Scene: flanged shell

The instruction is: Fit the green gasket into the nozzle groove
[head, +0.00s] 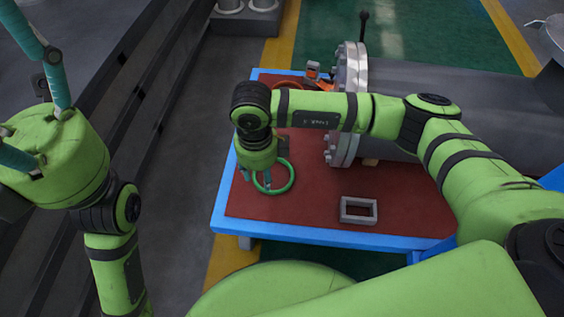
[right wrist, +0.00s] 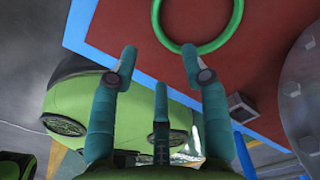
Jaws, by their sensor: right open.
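The green gasket (head: 291,182) is a thin ring lying flat on the red table top. It also shows at the top of the right wrist view (right wrist: 160,25). My right gripper (head: 256,186) is above the gasket's left part in the head view. In the right wrist view its teal fingers (right wrist: 160,54) are spread and empty, with the ring beyond the tips. The grey nozzle has a bolted flange (head: 349,110) standing upright right of the gasket; its groove cannot be made out. My left gripper (head: 36,115) is raised at the far left, fingers spread, tips partly out of frame.
The red table (head: 300,205) has a raised blue border. A grey rectangular frame (head: 344,214) lies near its front edge. An orange item (head: 314,73) and a reddish ring (head: 289,82) are at the back, beside the flange. The table's front left is clear.

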